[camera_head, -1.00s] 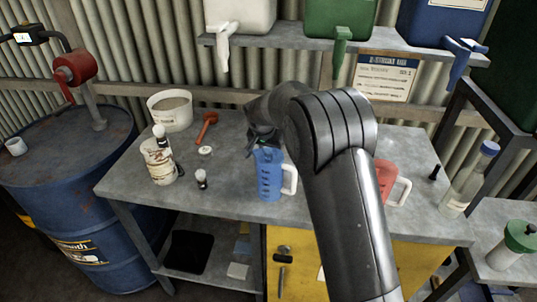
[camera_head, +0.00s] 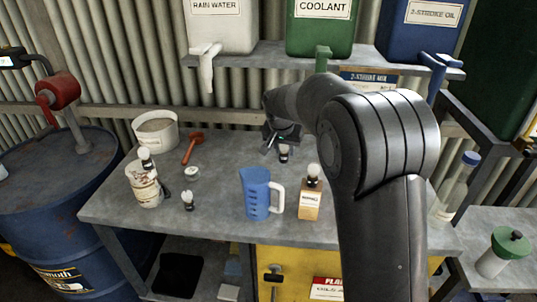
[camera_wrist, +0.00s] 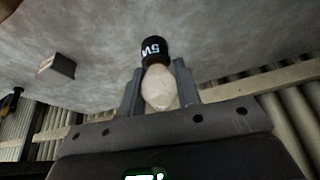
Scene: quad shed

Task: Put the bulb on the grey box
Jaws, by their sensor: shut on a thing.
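My gripper (camera_head: 283,137) is shut on a bulb (camera_head: 284,153) over the back of the bench. In the wrist view the bulb (camera_wrist: 158,88) sits between both fingers (camera_wrist: 159,92), its white globe towards the palm and its black "5W" base pointing away. I cannot tell how far the base is from the bench top. A small grey box (camera_wrist: 57,68) lies on the bench to the left in the wrist view, apart from my gripper. I cannot make it out in the head view, where my arm covers the bench's right part.
A blue jug (camera_head: 257,194) and a tan box (camera_head: 310,206) with another bulb on it stand at the front. A tin (camera_head: 145,190) topped by a bulb, a loose bulb (camera_head: 188,201), a red tool (camera_head: 193,148) and a bucket (camera_head: 156,128) are left. A shelf (camera_head: 270,60) overhangs the back.

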